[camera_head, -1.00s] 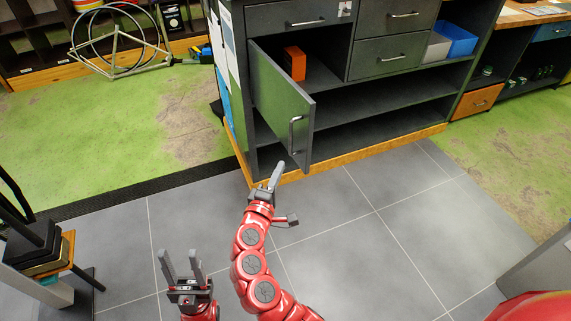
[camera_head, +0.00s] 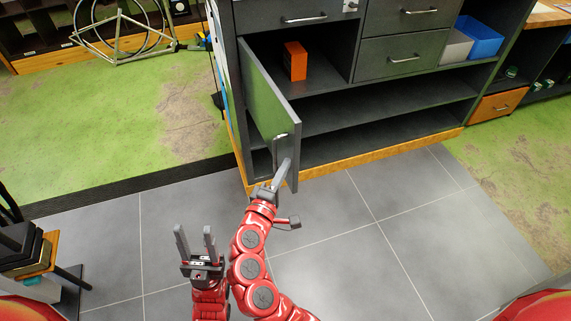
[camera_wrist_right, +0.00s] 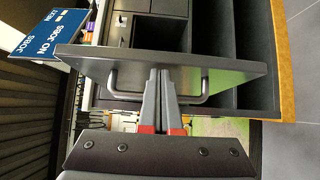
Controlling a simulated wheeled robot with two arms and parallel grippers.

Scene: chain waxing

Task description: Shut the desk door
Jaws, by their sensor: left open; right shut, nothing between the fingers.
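The desk door (camera_head: 268,95) is a dark grey panel hinged at the desk's left side. It stands open, swung outward, with the compartment behind it exposed. Its bar handle (camera_head: 281,148) is near the free edge; the handle also shows in the right wrist view (camera_wrist_right: 203,97). My right gripper (camera_head: 286,163) is shut and empty, its fingertips at the handle. In the right wrist view the fingers overlap the middle of the handle; I cannot tell whether they touch it. My left gripper (camera_head: 195,235) is open and empty, low over the tiled floor.
An orange box (camera_head: 295,61) stands inside the open compartment. Blue (camera_head: 478,40) and grey (camera_head: 455,46) bins sit on the desk's right shelf. A small stand (camera_head: 35,252) is at the lower left. The tiled floor to the right is clear.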

